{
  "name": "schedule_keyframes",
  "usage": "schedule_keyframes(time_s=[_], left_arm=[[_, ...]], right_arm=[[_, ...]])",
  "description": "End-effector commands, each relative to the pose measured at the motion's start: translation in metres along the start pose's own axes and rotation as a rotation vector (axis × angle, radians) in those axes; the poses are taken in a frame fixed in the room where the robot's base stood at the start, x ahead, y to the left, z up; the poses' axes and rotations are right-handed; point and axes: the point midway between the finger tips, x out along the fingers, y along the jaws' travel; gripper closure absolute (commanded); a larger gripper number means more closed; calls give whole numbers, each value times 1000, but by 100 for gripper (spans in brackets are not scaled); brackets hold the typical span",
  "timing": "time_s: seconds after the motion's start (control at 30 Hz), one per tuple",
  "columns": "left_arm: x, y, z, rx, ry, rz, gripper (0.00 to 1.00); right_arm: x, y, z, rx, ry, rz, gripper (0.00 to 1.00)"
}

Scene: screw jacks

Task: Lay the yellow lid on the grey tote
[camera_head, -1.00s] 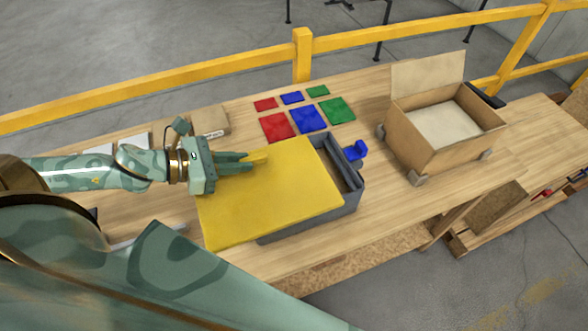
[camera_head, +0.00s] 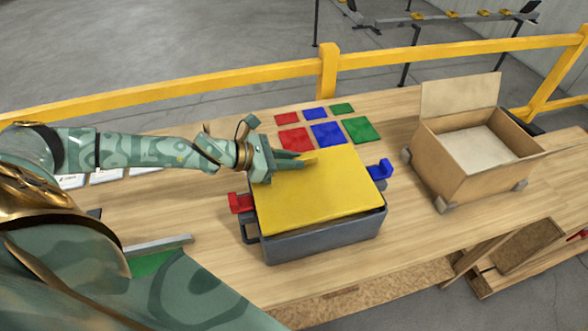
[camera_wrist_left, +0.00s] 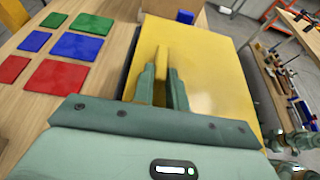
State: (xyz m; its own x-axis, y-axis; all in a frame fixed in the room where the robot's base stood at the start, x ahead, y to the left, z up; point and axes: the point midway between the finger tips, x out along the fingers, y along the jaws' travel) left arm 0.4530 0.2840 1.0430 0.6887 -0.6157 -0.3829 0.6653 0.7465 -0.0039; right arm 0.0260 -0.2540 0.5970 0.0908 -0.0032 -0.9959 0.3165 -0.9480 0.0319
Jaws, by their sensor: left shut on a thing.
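The yellow lid (camera_head: 318,197) is over the top of the grey tote (camera_head: 322,239) and covers nearly all of its opening. In the head view a thin dark gap shows at the tote's right and front rim; I cannot tell whether the lid rests on the rim. My left gripper (camera_head: 303,160) is shut on the lid's raised grip near its back left part. In the left wrist view the fingers (camera_wrist_left: 163,85) hold this yellow grip, and the lid (camera_wrist_left: 205,75) spreads beyond. The right gripper is not identifiable in either view.
A red clamp (camera_head: 240,203) is at the tote's left side and a blue clamp (camera_head: 380,169) at its right. Red, blue and green squares (camera_head: 327,134) lie behind. An open cardboard box (camera_head: 470,160) stands to the right. A yellow rail (camera_head: 200,83) runs behind the table.

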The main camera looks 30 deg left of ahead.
Motion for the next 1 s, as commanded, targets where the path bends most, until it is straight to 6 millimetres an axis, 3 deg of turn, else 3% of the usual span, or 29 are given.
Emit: schedule_keyframes(time_s=[0.2, 0.4, 0.77, 0.8, 0.87, 1.0], left_arm=[[15, 8, -9, -2, -3, 0, 100], [26, 8, -37, -3, 0, 0, 100], [28, 8, -40, -1, -1, 0, 100], [28, 8, -42, 0, 1, 1, 83], [27, 8, -41, 0, 0, 1, 66], [27, 8, -41, 0, 0, 1, 64]], right_arm=[[3, 0, 0, -1, -1, -1, 64], [7, -1, 2, -1, -3, -2, 64], [9, -2, 3, -2, -4, -3, 64], [10, -2, 3, -2, -4, -3, 64], [9, -3, 2, -2, -3, -4, 64], [9, -4, 2, -1, -3, -5, 64]])
